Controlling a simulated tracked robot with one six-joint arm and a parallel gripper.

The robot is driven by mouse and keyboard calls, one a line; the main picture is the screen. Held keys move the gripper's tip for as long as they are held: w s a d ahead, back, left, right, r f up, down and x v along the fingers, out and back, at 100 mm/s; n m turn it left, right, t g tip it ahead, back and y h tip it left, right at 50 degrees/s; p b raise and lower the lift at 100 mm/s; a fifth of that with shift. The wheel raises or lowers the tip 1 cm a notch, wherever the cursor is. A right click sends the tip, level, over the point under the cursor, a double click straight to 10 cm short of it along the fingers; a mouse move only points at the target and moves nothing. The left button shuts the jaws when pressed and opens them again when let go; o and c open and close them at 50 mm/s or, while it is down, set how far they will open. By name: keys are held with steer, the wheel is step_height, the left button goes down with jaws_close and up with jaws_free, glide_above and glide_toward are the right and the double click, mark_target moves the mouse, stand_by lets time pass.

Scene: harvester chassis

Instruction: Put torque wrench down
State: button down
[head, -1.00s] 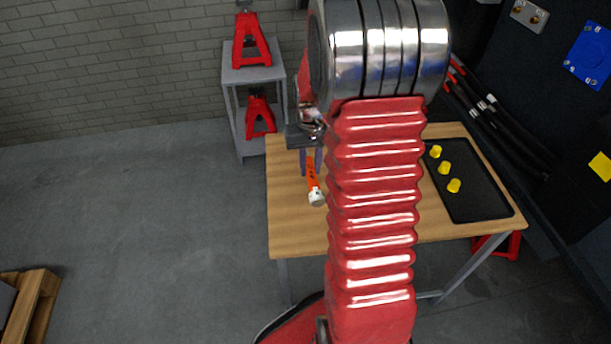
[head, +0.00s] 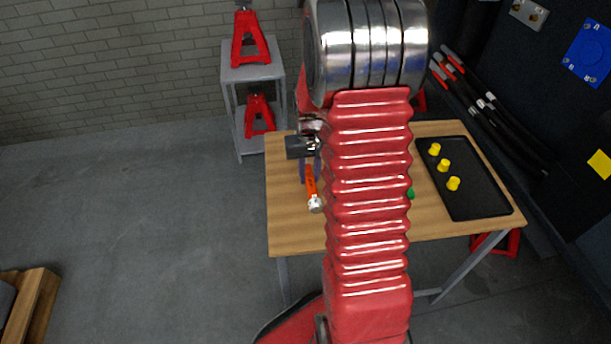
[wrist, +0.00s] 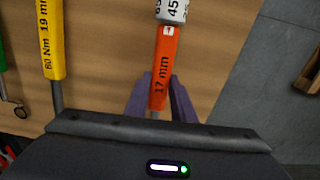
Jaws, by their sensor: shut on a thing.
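An orange torque wrench (wrist: 162,60) marked 17 mm, with a white, numbered end, is between the purple fingers of my gripper (wrist: 160,98). In the head view the orange wrench (head: 311,184) shows just left of my arm, over the left part of the wooden table (head: 285,225). My gripper (head: 309,170) is shut on it, partly hidden by my arm. I cannot tell whether the wrench touches the table top. A yellow wrench (wrist: 52,40) marked 60 Nm, 19 mm lies on the table to its left in the wrist view.
A green piece (head: 410,193) peeks out right of my arm. A black tray (head: 465,195) with yellow caps (head: 443,165) lies at the table's right. A grey shelf (head: 252,75) with red stands is behind. Bare table surrounds the orange wrench on its left.

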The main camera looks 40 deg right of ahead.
steer(key=c, duration=1.5)
jaws_free()
step_height(320, 180, up, 12)
steer(key=shift+s, duration=0.1)
steer(key=shift+a, duration=0.1)
